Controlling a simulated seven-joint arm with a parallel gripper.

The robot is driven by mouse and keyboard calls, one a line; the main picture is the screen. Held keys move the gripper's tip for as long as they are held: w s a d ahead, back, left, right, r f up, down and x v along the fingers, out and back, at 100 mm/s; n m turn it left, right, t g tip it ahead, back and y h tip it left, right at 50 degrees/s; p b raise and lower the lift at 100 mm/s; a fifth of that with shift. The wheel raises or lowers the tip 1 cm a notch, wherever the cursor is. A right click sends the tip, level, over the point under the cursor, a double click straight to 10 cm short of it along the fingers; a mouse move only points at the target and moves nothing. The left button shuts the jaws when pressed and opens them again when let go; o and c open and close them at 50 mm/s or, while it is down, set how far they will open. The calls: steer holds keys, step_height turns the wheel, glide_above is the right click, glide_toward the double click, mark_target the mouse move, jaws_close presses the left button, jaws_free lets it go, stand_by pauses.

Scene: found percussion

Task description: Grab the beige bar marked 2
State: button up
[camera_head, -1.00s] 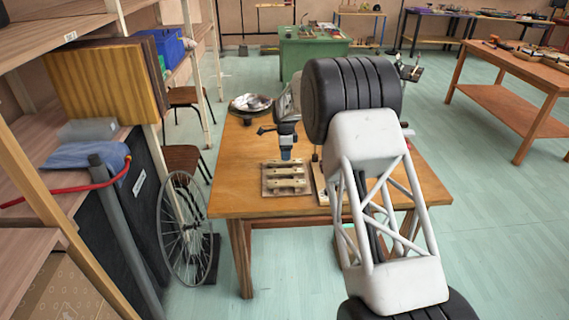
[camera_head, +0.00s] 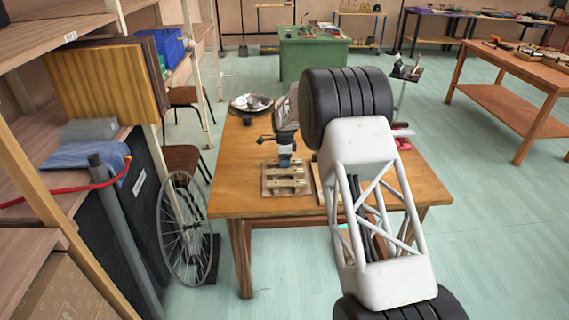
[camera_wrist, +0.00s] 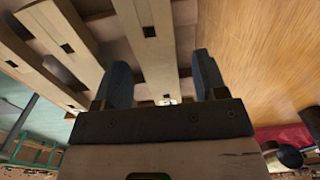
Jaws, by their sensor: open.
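Several beige bars lie side by side on a low wooden rack (camera_head: 286,192) on the table. In the wrist view one beige bar (camera_wrist: 148,38) runs between the two blue-grey fingers of my gripper (camera_wrist: 162,72). Two more beige bars, a near one (camera_wrist: 62,32) and a farther one (camera_wrist: 38,66), lie to its left. No number is readable on any bar, so I cannot tell which is marked 2. My gripper is open, its fingers on either side of the bar, with a gap visible on the right. In the head view my gripper (camera_head: 285,160) is down at the rack.
A round metal dish (camera_head: 251,103) sits at the table's back left corner. Another wooden piece (camera_head: 317,185) stands right of the rack, partly hidden by my arm. The wooden table (camera_head: 236,185) is clear left of the rack. A spoked wheel (camera_head: 185,230) stands beside the table.

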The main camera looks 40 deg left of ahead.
steer(key=c, duration=1.1)
steer(key=shift+r, duration=0.2)
steer(key=shift+r, duration=1.7)
steer(key=s+d, duration=0.3)
steer(key=d, duration=0.1)
steer(key=s+d+r, duration=0.1)
steer(key=s+d, duration=0.2)
steer(key=d, duration=0.1)
steer(key=s+d, duration=0.4)
steer(key=shift+s+d+r, duration=0.1)
steer(key=shift+r, duration=0.05)
